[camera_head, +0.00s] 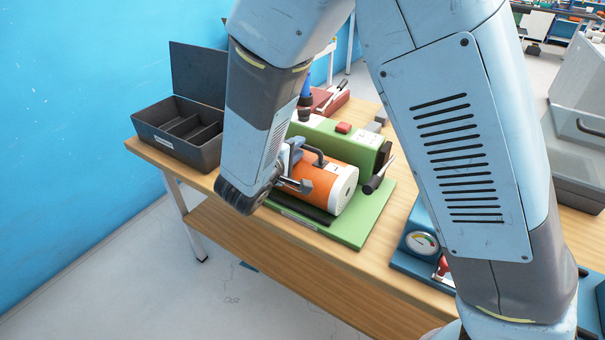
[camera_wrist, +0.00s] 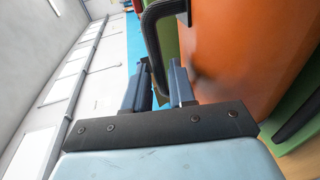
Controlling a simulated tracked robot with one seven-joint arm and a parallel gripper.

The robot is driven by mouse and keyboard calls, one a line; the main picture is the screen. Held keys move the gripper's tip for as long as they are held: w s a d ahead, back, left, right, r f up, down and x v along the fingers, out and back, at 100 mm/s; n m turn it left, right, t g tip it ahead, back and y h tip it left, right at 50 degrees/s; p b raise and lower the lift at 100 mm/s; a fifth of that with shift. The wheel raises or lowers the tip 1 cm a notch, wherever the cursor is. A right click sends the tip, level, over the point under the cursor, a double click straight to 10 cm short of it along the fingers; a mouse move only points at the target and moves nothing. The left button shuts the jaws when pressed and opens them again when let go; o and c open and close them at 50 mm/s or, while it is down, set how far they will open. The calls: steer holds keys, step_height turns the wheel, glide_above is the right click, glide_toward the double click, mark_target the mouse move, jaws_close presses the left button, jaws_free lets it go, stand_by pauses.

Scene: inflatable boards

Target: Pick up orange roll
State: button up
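The orange roll (camera_head: 325,184) lies on its side on a green board, its white round end facing right. A dark handle (camera_head: 308,152) stands on its upper side. My gripper (camera_head: 304,168) is at the roll's left part, its fingers apart. In the wrist view, the roll (camera_wrist: 245,50) fills the right side, close to the fingers. My gripper (camera_wrist: 160,75) shows a gap between its fingers there, and the dark handle (camera_wrist: 152,35) reaches down toward that gap. I cannot tell whether the fingers touch the roll or handle. My forearm hides the roll's left end.
The green board (camera_head: 372,225) lies on a wooden table (camera_head: 290,258). A green box (camera_head: 350,148) stands behind the roll, with a black-handled tool (camera_head: 376,178) at right. An open dark toolbox (camera_head: 172,140) stands left. A blue gauge case (camera_head: 412,258) is at front right.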

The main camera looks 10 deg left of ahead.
steer(key=shift+x, duration=1.2)
jaws_close()
steer(key=shift+s+f, duration=0.1)
stand_by(0.4)
